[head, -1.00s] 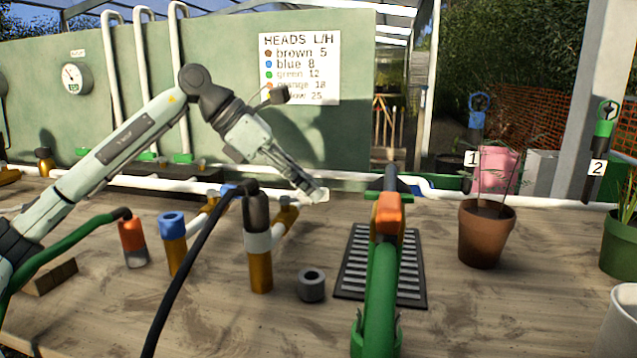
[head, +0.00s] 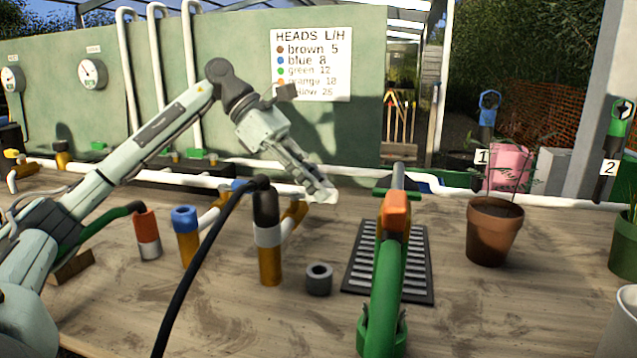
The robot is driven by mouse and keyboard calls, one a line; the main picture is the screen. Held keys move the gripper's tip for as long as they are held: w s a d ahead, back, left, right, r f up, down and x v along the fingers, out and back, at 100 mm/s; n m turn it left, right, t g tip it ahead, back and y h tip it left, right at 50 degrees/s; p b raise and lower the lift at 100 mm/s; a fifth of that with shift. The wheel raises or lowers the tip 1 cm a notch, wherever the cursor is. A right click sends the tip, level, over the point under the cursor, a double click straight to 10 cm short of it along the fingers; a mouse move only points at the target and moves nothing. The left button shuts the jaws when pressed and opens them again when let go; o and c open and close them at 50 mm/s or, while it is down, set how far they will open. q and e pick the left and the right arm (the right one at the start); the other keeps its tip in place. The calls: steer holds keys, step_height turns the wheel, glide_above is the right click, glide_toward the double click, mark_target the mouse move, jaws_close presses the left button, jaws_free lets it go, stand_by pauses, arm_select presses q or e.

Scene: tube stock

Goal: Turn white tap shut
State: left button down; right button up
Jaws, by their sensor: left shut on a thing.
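My left gripper (head: 321,189) reaches in from the left over the bench, pointing down and to the right. It is shut at a small white piece (head: 328,197), which looks like the handle of the white tap. The fingers hide much of that piece, so I cannot tell how far it is turned. Brass pipework (head: 295,210) shows just below and left of the fingertips, and a white pipe (head: 270,188) runs behind. My right gripper is not in view.
A black-topped brass fitting (head: 268,262) and a blue-topped one (head: 186,245) stand in front, with a black hose (head: 200,255) crossing. A green hose piece with an orange collar (head: 396,214) rises over a dark grate (head: 420,262). A plant pot (head: 494,235) stands right.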

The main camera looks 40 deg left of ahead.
arm_select(q)
steer(key=c, duration=1.5)
jaws_free()
steer(key=v, duration=1.2)
steer(key=shift+s, duration=0.1)
